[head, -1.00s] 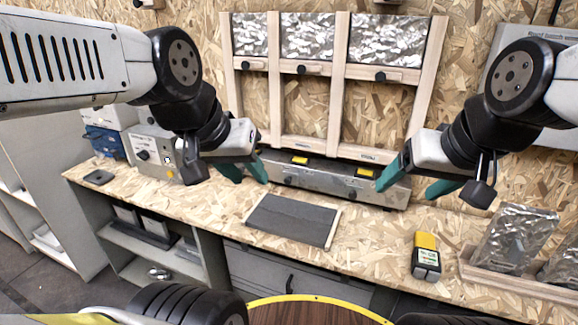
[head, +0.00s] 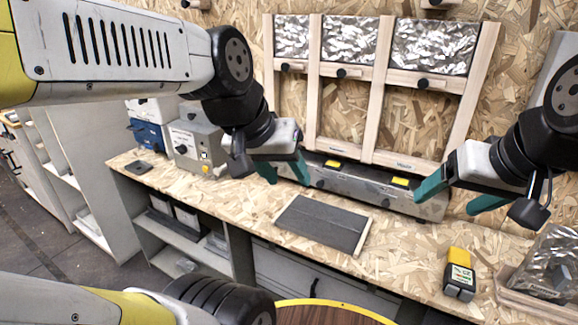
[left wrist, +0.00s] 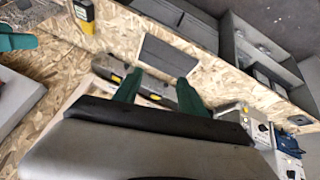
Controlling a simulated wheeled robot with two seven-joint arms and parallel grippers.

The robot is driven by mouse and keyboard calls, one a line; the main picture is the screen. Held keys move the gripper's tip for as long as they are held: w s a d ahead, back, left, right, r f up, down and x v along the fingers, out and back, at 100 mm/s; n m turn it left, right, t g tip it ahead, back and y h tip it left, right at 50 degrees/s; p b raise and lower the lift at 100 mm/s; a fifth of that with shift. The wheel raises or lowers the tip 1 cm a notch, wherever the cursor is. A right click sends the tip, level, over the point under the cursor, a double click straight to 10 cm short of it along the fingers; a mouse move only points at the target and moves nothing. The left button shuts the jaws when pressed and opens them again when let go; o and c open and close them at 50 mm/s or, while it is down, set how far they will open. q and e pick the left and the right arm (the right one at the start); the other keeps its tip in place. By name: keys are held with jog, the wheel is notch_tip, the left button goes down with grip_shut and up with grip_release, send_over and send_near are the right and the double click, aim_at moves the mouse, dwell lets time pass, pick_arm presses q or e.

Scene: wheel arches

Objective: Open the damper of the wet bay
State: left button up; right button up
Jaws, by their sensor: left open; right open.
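A pale wooden frame (head: 376,110) stands against the board wall, divided into three bays. Each bay has a crinkled silver foil panel on top, left (head: 292,38), middle (head: 350,40) and right (head: 432,46). Under each panel is a wooden bar with a dark knob, left (head: 287,68), middle (head: 341,72) and right (head: 424,83). I cannot tell which bay is wet. My left gripper (head: 285,172) is open and empty below the frame's left bay; its fingers also show in the left wrist view (left wrist: 159,92). My right gripper (head: 462,198) is open and empty, lower right of the frame.
A long metal box (head: 350,183) with yellow labels lies under the frame. A dark grey mat (head: 322,224) and a yellow-black meter (head: 459,275) lie on the bench. A tray of foil packs (head: 540,305) is at right, a grey control box (head: 196,143) at left. Bench around the mat is clear.

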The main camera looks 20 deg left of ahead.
pick_arm(q)
jog(key=w+d+f+n+g+h, duration=0.35)
jog(key=w+d+n+h, duration=0.2)
jog(key=w, duration=0.45)
jog(key=w+a+f+n+t+h, duration=0.1)
jog(key=w+f+n+t+h, duration=0.4)
jog(key=w, duration=0.8)
jog(key=w+a+f+n+t, duration=0.4)
jog(key=w+a+f+n, duration=0.3)
jog(key=w+a+n, duration=0.25)
jog(key=w+a+f+n+t+y, duration=0.1)
jog(key=a+f+n+t+y, duration=0.1)
jog(key=a+f+n+y, duration=0.1)
jog(key=w+a+f+n+t+y, duration=0.2)
jog(key=a+f+n, duration=0.3)
jog(key=a+f, duration=0.1)
jog(key=w+a+f+n+t+y, duration=0.2)
jog(key=a+f+n+y, duration=0.1)
jog(key=a+f, duration=0.2)
jog(key=shift+w+a+f+n+y, duration=0.15)
jog(key=shift+a+n+y, duration=0.25)
jog(key=shift+a, duration=0.45)
jog(key=x, duration=0.7)
jog(key=shift+w, duration=0.25)
jog(key=shift+c, duration=0.4)
grip_shut()
